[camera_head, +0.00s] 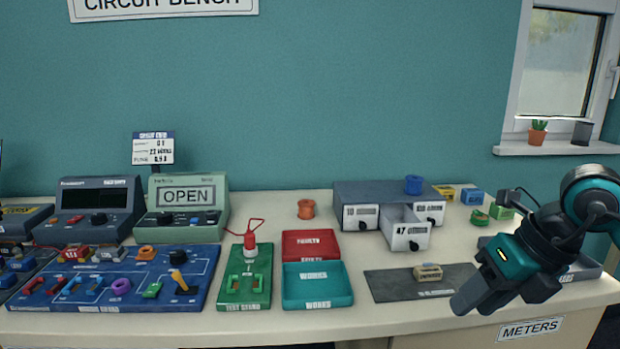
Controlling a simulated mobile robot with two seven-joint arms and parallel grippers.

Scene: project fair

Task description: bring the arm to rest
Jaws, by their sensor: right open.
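My right gripper (478,298) comes in from the right and hangs over the front right of the bench (390,316), fingers pointing down and left. It is open, and I see nothing between its fingers. A small tan component (427,272) lies on the dark grey mat (390,286) just left of the gripper, apart from it. My left gripper is not in view. Part of a grey tray (588,268) at the right is hidden behind my right arm.
The drawer cabinet (362,192) has its "47" drawer (408,237) pulled out. A red tray (311,244), a teal tray (318,286), a green test board (246,285) and a blue circuit board (115,290) stand to the left. Small blocks (472,197) lie at the back right.

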